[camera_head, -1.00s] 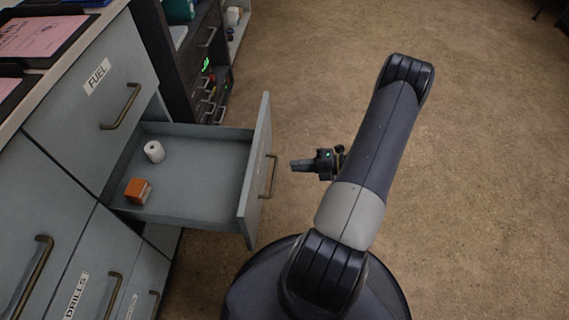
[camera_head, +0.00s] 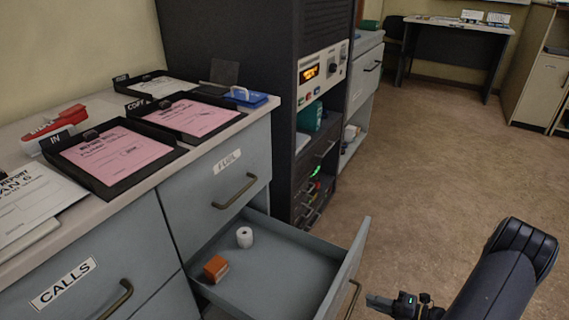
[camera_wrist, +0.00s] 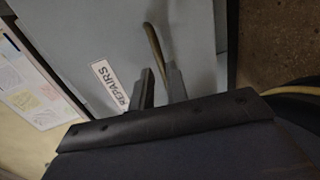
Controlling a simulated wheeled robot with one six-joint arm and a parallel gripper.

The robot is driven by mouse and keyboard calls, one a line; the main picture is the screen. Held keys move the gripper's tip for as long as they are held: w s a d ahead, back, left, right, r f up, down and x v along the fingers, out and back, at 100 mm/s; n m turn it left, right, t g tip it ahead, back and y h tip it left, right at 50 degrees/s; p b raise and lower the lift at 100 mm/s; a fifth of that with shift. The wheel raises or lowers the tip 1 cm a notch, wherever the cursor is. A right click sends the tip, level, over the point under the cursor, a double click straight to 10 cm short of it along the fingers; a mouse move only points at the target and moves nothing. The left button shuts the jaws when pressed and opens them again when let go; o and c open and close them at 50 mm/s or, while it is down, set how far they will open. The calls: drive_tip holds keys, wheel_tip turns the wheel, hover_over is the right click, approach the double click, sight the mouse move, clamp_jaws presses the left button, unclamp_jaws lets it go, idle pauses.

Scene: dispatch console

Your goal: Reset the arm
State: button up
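My gripper (camera_head: 372,300) is at the bottom of the head view, just right of the brass handle (camera_head: 353,298) of the pulled-out grey drawer (camera_head: 345,275). In the wrist view its two fingers (camera_wrist: 160,88) stand apart with nothing visible held between them. The handle (camera_wrist: 153,45) shows just beyond the fingertips, beside a label reading REPAIRS (camera_wrist: 108,82). I cannot tell whether a finger touches the handle. My arm is folded at the lower right of the head view.
The open drawer holds a white roll (camera_head: 244,237) and an orange box (camera_head: 216,269). A dark equipment rack (camera_head: 290,90) stands behind. Floor (camera_head: 430,150) is clear to the right.

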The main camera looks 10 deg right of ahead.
sight(356, 295)
drive_tip(key=b+x, duration=0.1)
drive_tip(key=x, duration=0.5)
drive_tip(key=shift+a, duration=0.1)
